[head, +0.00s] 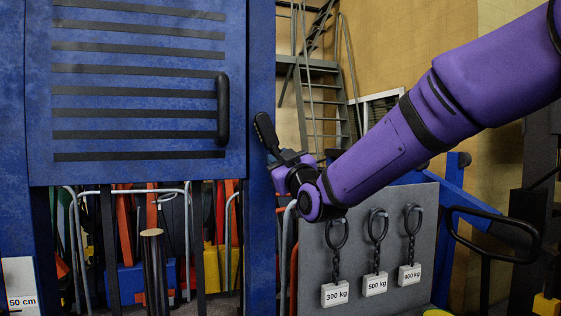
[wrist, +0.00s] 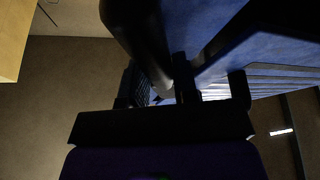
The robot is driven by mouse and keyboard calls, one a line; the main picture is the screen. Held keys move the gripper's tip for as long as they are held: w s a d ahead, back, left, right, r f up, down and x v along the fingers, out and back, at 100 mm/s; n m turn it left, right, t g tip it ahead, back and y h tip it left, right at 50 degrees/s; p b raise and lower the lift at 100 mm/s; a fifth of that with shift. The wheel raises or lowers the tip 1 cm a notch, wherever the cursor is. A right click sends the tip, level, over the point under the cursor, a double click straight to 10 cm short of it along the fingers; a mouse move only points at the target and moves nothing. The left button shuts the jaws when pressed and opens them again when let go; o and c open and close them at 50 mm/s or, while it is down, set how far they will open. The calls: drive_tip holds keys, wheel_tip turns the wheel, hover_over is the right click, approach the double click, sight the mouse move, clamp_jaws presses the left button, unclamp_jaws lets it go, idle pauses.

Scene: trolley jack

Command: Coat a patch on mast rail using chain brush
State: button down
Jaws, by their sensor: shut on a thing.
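The chain brush (head: 265,131) is a black, long-headed brush. My gripper (head: 285,160) is shut on it, and the brush sticks up and to the left from the jaws. The mast rail (head: 261,60) is the blue upright post right of the blue panel. In the head view the brush head overlaps the rail's right edge; I cannot tell whether it touches. In the wrist view my gripper (wrist: 181,92) is dark, with blue surfaces beyond it at the upper right. No coated patch can be told on the rail.
A blue panel (head: 135,175) with black strips and a black handle (head: 223,110) is left of the rail. A grey board (head: 370,260) with chain hooks and weight tags stands below my arm. Metal stairs (head: 318,90) are behind. Coloured tools stand below the panel.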

drive_tip(key=shift+w, duration=0.2)
drive_tip(key=shift+s+r, duration=0.1)
drive_tip(key=shift+r, duration=7.55)
drive_tip(key=shift+a, duration=0.1)
drive_tip(key=shift+f, duration=0.1)
drive_tip(key=shift+w+f, duration=0.15)
drive_tip(key=shift+f, duration=0.95)
drive_tip(key=shift+w+f, duration=0.1)
drive_tip(key=shift+f, duration=0.95)
drive_tip(key=shift+s+f, duration=0.1)
drive_tip(key=shift+f, duration=5.3)
